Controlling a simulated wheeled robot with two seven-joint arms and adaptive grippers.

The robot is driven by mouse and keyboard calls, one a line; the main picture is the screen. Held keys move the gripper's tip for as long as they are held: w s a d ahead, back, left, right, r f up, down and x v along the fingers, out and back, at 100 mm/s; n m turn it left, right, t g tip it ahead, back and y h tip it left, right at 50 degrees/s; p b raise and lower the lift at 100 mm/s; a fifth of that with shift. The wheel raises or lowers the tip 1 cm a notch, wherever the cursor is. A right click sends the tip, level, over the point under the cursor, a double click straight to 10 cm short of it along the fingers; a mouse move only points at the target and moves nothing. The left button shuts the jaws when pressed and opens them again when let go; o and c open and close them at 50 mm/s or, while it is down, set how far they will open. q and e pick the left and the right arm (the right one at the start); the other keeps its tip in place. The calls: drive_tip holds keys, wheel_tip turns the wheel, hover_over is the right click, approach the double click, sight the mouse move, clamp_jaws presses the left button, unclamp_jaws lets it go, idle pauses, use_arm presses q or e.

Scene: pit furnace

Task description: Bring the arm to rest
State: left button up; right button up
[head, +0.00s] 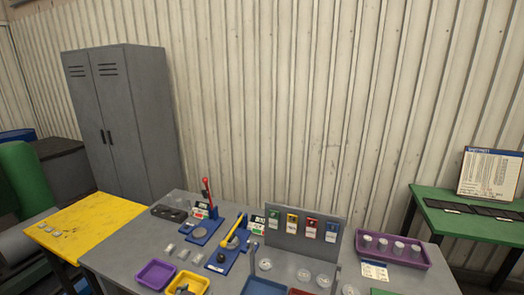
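Neither of my grippers shows in the head view, and no arm of mine can be made out. The grey table (118,262) stands in front of me, its near part cut off by the lower picture edge. On it are a blue-based device with a raised red handle (207,190) and another blue-based device with a slanted yellow handle (236,230).
A purple tray (157,274) and a yellow tray (188,282) lie at the front. A grey upright panel (283,241) carries several coloured tags. A purple rack (365,241) holds several pale cylinders. A yellow table (90,215), green table (455,228) and grey cabinet (150,120) stand around.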

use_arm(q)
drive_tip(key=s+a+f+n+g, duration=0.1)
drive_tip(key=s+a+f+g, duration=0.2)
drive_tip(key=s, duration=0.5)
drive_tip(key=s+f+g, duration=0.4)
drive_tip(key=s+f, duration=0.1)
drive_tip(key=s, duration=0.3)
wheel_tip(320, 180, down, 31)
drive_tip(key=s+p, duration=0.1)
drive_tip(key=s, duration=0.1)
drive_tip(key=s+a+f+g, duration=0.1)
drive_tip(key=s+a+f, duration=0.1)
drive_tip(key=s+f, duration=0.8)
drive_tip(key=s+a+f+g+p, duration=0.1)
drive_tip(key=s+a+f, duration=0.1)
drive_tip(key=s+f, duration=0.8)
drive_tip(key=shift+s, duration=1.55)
